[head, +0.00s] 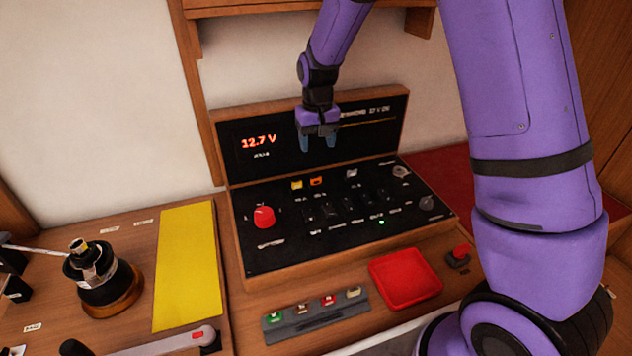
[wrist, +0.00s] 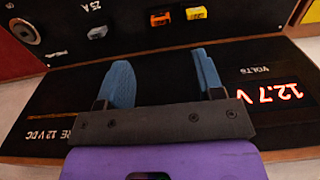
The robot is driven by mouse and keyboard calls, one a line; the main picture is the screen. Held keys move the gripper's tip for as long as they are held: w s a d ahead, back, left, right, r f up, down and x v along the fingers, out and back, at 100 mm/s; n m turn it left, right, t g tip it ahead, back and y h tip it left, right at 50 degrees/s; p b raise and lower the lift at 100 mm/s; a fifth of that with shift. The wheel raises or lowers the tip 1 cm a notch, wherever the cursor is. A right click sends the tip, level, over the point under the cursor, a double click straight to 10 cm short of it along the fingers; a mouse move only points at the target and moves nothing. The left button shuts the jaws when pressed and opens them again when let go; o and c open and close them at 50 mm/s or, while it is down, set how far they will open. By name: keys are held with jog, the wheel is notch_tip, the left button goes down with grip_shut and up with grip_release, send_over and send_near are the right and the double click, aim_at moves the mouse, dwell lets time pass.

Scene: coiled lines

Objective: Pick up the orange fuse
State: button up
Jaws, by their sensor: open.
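The orange fuse (head: 317,181) sits on the black panel, right beside a yellow fuse (head: 297,185). In the wrist view the orange fuse (wrist: 161,18) is at the top middle, beyond the fingertips and between their lines, with the yellow fuse (wrist: 196,13) to its right. My gripper (head: 318,143) is open and empty, with its blue fingers pointing down in front of the upright display board, above the fuses. The fingers also show in the wrist view (wrist: 163,75), apart from the fuse.
A red knob (head: 264,217) stands on the panel's left, with several black switches to the right. A red tray (head: 405,277) and a rack of colored fuses (head: 316,314) lie in front. The display board (head: 265,143) rises behind.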

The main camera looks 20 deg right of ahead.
aim_at(316, 182)
jog(key=shift+w+f, duration=0.2)
jog(key=shift+f, duration=2.8)
jog(key=shift+w+f, duration=0.2)
jog(key=shift+f, duration=2.75)
jog(key=c, duration=1)
